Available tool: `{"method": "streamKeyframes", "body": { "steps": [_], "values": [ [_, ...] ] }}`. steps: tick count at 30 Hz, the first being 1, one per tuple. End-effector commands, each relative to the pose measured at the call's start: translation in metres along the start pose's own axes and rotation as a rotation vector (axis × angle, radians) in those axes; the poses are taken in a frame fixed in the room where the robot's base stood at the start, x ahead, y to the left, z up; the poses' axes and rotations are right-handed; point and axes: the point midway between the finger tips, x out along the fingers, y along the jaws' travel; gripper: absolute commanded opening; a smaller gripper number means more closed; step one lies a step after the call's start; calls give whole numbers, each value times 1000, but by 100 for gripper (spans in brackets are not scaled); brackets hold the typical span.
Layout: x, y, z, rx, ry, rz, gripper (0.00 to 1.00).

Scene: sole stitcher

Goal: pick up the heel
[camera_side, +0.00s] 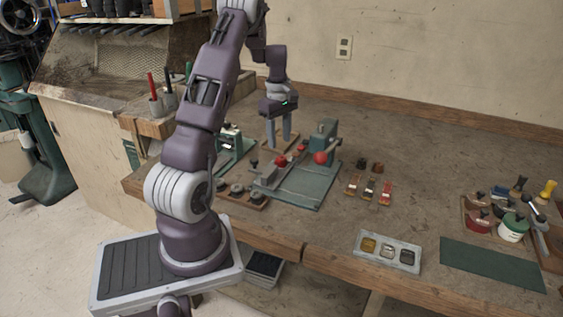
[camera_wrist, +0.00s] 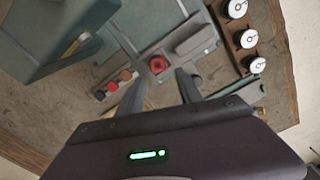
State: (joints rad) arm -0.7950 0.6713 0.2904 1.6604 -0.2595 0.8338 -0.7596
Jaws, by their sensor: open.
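I cannot pick out the heel with certainty. Two small dark blocks, one blackish (camera_side: 362,163) and one brown (camera_side: 377,167), sit on the bench right of the green machine and may be heels. My gripper (camera_side: 279,141) points down behind the green stitching machine (camera_side: 316,188), its fingers apart and nothing seen between them. In the wrist view my gripper (camera_wrist: 162,82) is open, with a red round knob (camera_wrist: 157,64) showing just beyond the fingertips. The two dark blocks are well to the right of my gripper in the side view.
A grey tray (camera_side: 377,261) with three compartments, a green mat (camera_side: 490,264) and a wooden tray of pots (camera_side: 482,228) stand farther right. Several round discs (camera_wrist: 243,38) sit on a wooden holder. The bench's middle right is clear.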

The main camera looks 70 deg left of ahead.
Motion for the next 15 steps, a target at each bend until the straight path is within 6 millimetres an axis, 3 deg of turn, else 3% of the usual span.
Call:
{"method": "streamKeyframes", "body": {
  "steps": [10, 15],
  "values": [
    [58, 3, 4, 0, 0, 0, 43],
    [71, 4, 4, 1, 1, 3, 43]
  ]
}}
